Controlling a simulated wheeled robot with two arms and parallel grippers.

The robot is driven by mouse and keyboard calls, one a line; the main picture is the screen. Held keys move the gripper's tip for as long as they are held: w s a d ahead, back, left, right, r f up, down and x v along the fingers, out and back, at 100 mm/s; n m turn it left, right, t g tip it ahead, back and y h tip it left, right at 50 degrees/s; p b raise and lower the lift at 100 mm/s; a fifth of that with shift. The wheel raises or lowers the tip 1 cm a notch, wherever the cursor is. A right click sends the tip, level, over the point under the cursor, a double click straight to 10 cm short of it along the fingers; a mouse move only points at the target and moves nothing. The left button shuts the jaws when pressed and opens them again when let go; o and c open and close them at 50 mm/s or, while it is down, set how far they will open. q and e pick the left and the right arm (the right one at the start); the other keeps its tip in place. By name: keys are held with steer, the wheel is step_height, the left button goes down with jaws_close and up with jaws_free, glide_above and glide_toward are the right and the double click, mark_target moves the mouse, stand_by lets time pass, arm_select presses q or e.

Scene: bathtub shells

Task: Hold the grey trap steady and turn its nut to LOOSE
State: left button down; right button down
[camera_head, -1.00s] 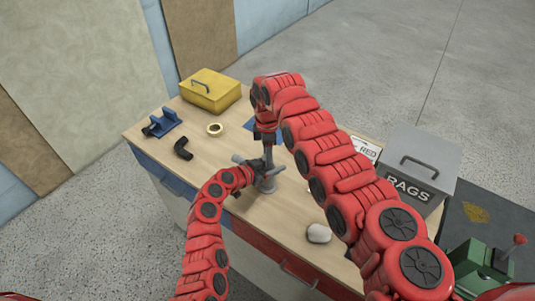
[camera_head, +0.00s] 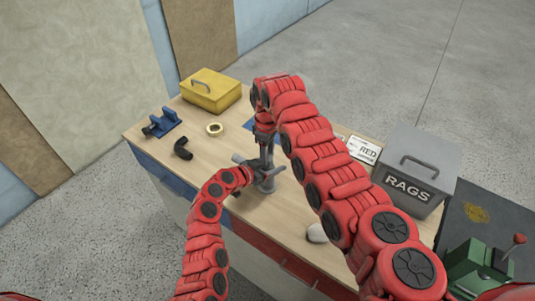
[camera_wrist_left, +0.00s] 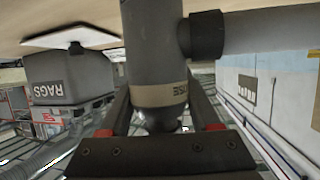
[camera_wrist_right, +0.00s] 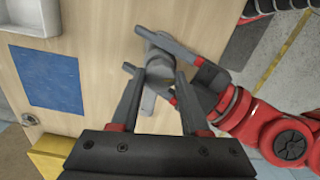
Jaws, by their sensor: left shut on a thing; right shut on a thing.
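The grey trap (camera_head: 267,184) stands upright on the wooden bench, partly hidden by my arms. In the left wrist view, its grey body (camera_wrist_left: 150,50) has a side pipe and a tan band (camera_wrist_left: 160,95) with partly readable lettering ending in "OSE". My left gripper (camera_head: 252,166) is shut on the trap's body from the side. My right gripper (camera_head: 265,140) comes from above and is shut on the trap's upper part, where the nut seems to be. In the right wrist view, its fingers (camera_wrist_right: 160,78) flank the round grey top. The nut's exact setting is hidden.
A yellow box (camera_head: 210,92), brass ring (camera_head: 214,129), black elbow (camera_head: 183,150) and blue clamp (camera_head: 163,124) lie left and behind. A pale stone (camera_head: 316,233) is half hidden by my right arm.

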steer(key=shift+w, duration=0.1)
stand_by(0.3)
steer(key=c, duration=0.7)
jaws_free()
steer(key=o, duration=0.3)
steer(key=shift+s, duration=0.2)
steer(key=n, duration=1.1)
steer(key=shift+w+n, duration=0.1)
steer(key=shift+n, duration=0.7)
step_height(320, 180, up, 12)
steer(key=shift+w+r, duration=0.1)
